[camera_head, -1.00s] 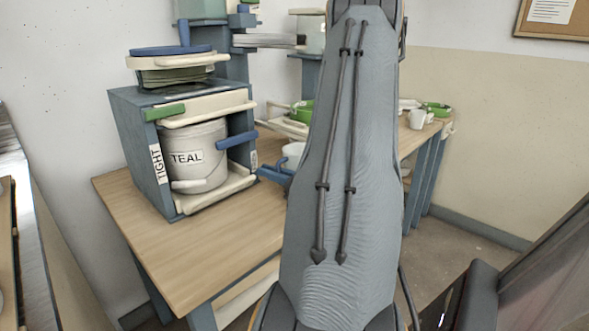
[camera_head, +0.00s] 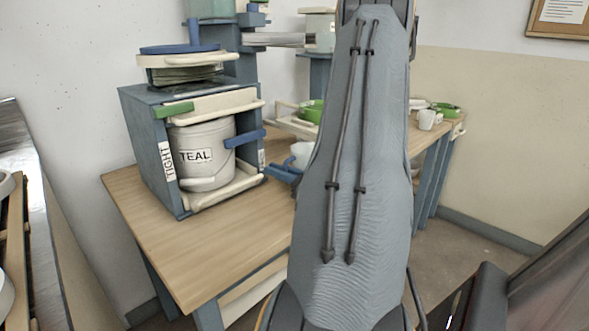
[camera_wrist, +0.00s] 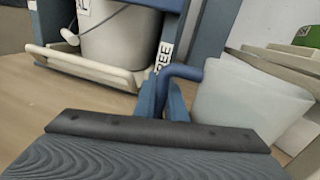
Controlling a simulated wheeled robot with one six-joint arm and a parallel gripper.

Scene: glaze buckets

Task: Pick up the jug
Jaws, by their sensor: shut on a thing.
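The jug (camera_wrist: 250,95) is a white vessel with a blue handle (camera_wrist: 187,72), at the right of the wrist view. My gripper (camera_wrist: 163,97) has its blue fingers shut on that handle, at the jug's left side. In the head view the jug (camera_head: 301,153) shows only partly, behind my arm, with the blue fingers of my gripper (camera_head: 283,173) at its left. The jug looks upright. I cannot tell whether its base touches the table.
The wooden table (camera_head: 195,250) has clear room in front. A blue-grey cabinet (camera_head: 145,140) beside the jug holds a white bucket (camera_head: 206,155) labelled TEAL behind a cream rail.

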